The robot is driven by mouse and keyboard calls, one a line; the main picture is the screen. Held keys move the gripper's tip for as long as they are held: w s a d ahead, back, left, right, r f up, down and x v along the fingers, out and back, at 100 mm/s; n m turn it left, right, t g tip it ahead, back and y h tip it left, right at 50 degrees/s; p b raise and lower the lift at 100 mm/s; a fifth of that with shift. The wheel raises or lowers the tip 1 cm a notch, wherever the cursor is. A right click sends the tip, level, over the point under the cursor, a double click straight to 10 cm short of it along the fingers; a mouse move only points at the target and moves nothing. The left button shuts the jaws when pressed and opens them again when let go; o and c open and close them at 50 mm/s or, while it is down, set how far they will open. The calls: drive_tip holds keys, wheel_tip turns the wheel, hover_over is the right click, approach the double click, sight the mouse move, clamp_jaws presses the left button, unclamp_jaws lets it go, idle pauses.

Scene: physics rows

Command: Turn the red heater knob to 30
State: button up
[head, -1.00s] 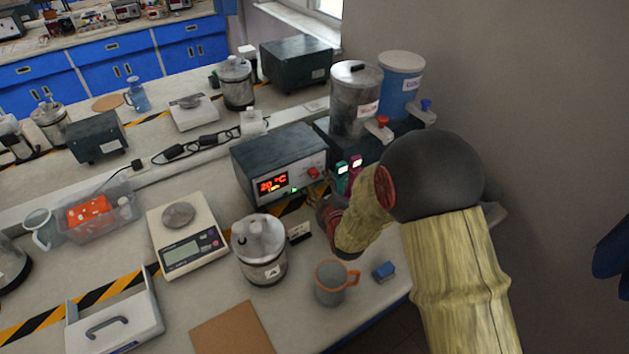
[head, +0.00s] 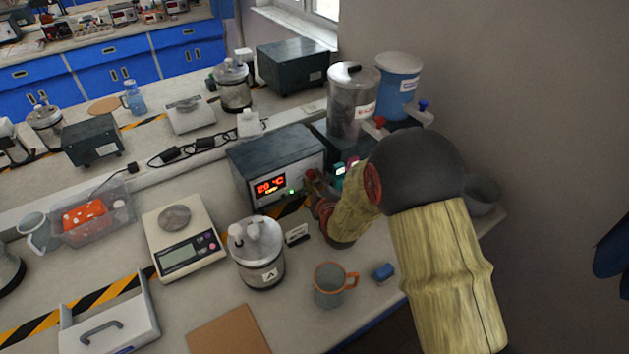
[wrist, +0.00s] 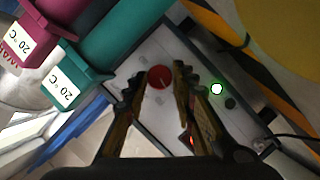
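The heater is a dark grey box (head: 262,160) with a pale front panel and a lit red display (head: 270,186) that appears to read 20 °C. Its round red knob (wrist: 160,77) shows in the wrist view, between my gripper's fingers. My gripper (wrist: 159,83) is open, one finger on each side of the knob, with a narrow gap visible on both sides. In the head view my gripper (head: 314,184) is at the right end of the heater's front and largely hides the knob.
Teal (wrist: 118,45) and magenta (wrist: 85,28) objects labelled 20 °C stand close beside my gripper. A steel dispenser (head: 347,100) and a blue one (head: 396,85) stand behind.

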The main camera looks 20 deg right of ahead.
clamp_jaws()
drive_tip(key=shift+d+r+m+g+y+p, duration=0.1)
drive_tip(key=shift+m+g+y+p, duration=0.2)
drive_tip(key=shift+m, duration=0.35)
drive_tip(key=shift+d+r+m+g+y+p, duration=0.1)
drive_tip(key=shift+m+g+y+p, duration=0.15)
drive_tip(key=shift+m, duration=0.4)
drive_tip(key=shift+m+g+y+p, duration=0.25)
drive_tip(key=shift+m+y+p, duration=0.3)
drive_tip(key=shift+m, duration=0.15)
drive_tip(key=o, duration=0.5)
unclamp_jaws()
drive_tip(key=shift+o, duration=0.2)
drive_tip(key=shift+w, duration=0.1)
